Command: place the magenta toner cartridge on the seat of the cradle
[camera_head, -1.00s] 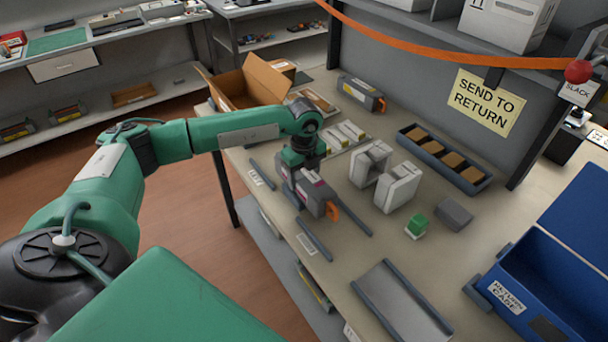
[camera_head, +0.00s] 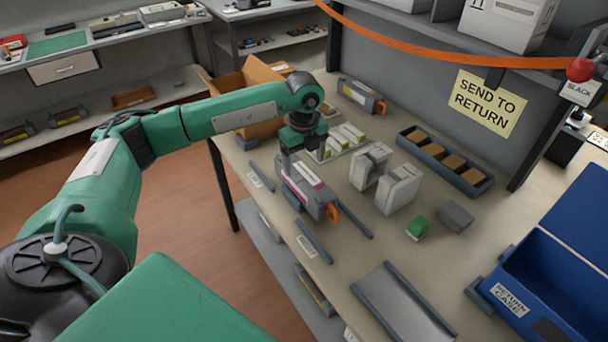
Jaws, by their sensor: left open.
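The magenta toner cartridge (camera_head: 309,190), a grey block with a magenta stripe and an orange end piece, lies on the bench among short dark rails (camera_head: 314,242). My left gripper (camera_head: 291,158) is open, pointing down just above and behind the cartridge's far end; whether its fingers touch it is hard to see. I cannot tell for certain which fixture is the cradle; the low rails around the cartridge may belong to it, and what lies under the cartridge is hidden. My right gripper is not in view.
Two pale upright blocks (camera_head: 398,189) stand right of the cartridge. Beyond are a grey cartridge (camera_head: 362,96), a blue-grey tray (camera_head: 415,132) and an open cardboard box (camera_head: 262,78). A railed plate (camera_head: 404,305) lies at the front, a blue case (camera_head: 548,285) at right.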

